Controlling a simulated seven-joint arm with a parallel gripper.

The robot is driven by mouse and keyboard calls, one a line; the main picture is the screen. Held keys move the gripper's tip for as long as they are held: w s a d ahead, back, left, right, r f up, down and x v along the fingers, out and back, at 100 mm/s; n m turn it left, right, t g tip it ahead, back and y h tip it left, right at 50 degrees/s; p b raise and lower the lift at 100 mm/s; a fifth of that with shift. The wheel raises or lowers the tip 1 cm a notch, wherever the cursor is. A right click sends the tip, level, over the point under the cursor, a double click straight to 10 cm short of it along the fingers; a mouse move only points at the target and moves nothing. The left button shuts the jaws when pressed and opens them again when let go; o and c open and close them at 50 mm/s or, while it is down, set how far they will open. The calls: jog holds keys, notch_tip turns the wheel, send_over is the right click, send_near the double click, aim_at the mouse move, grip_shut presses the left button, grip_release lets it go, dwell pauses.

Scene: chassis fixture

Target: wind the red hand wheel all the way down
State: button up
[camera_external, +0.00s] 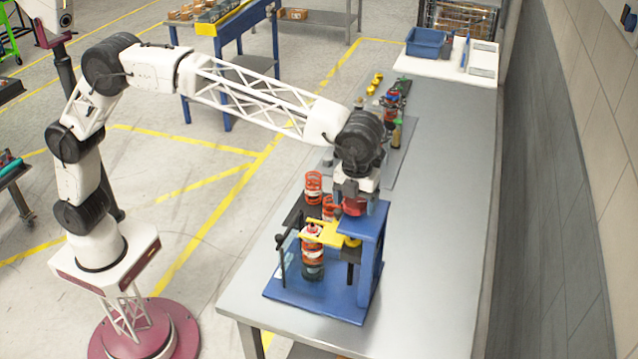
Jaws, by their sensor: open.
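The red hand wheel (353,207) shows as a small red patch at the top of the blue fixture (372,235), mostly hidden by my gripper. My gripper (354,197) points down right over the wheel and is open. I cannot tell whether its fingers are around the wheel or just above it. Below it, a yellow plate (322,234) reaches out to the left from the fixture. A red and black coil-spring unit (312,258) stands upright under the plate's left end, on the blue base.
Orange coil springs (313,187) stand on a dark tray just behind the fixture. Tools and yellow parts (375,80) lie farther back, with a blue bin (425,42) at the far end. The grey bench (440,200) is clear to the right.

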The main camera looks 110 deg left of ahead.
jog(key=shift+n, duration=2)
jog(key=shift+n, duration=2.3)
jog(key=shift+n, duration=0.3)
jog(key=shift+n, duration=0.9)
